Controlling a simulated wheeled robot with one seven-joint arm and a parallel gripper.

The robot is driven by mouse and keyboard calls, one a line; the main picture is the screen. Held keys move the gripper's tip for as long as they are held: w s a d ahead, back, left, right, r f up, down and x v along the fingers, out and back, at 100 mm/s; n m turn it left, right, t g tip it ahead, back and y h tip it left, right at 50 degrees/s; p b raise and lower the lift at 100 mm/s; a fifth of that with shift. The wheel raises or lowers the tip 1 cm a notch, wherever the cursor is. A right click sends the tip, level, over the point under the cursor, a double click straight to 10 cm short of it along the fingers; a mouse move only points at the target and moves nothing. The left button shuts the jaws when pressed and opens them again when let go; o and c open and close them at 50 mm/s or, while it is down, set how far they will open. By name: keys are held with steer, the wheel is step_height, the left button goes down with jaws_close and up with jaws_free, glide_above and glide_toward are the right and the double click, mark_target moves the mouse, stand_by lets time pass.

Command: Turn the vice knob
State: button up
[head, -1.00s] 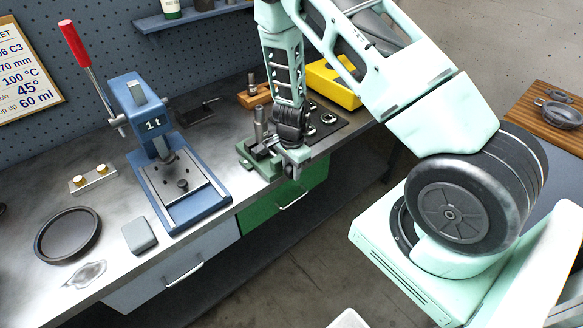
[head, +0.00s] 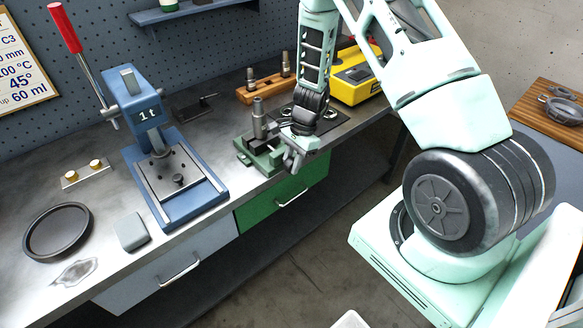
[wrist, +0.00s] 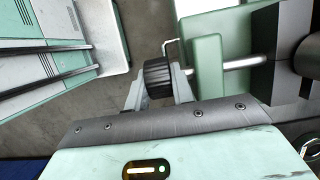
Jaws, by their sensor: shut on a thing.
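The green vice (head: 262,158) stands near the bench's front edge, with a metal cylindrical piece (head: 259,120) upright at its jaws. In the wrist view, its green body (wrist: 207,70), bright screw rod (wrist: 243,62) and dark jaw area (wrist: 275,45) lie to the right. The ribbed black vice knob (wrist: 157,72) sits between the two grey fingers of my gripper (wrist: 159,88), which is shut on it. In the head view, my gripper (head: 292,158) is at the vice's right front side. The knob is hard to make out there.
A blue arbor press (head: 180,200) with a red-handled lever stands left of the vice. A wooden stand (head: 250,97) with metal posts and a yellow box (head: 352,90) are behind. A green drawer (head: 270,212) is below the bench edge. Open floor lies in front.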

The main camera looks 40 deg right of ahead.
steer(key=shift+d+f+y+b, duration=0.1)
steer(key=shift+d+y+b, duration=0.05)
steer(key=shift+y+b, duration=0.9)
steer(key=shift+y, duration=0.35)
steer(key=o, duration=0.7)
steer(key=b+v, duration=0.3)
steer(key=v, duration=1.4)
steer(key=shift+r, duration=0.25)
steer(key=shift+d, duration=0.15)
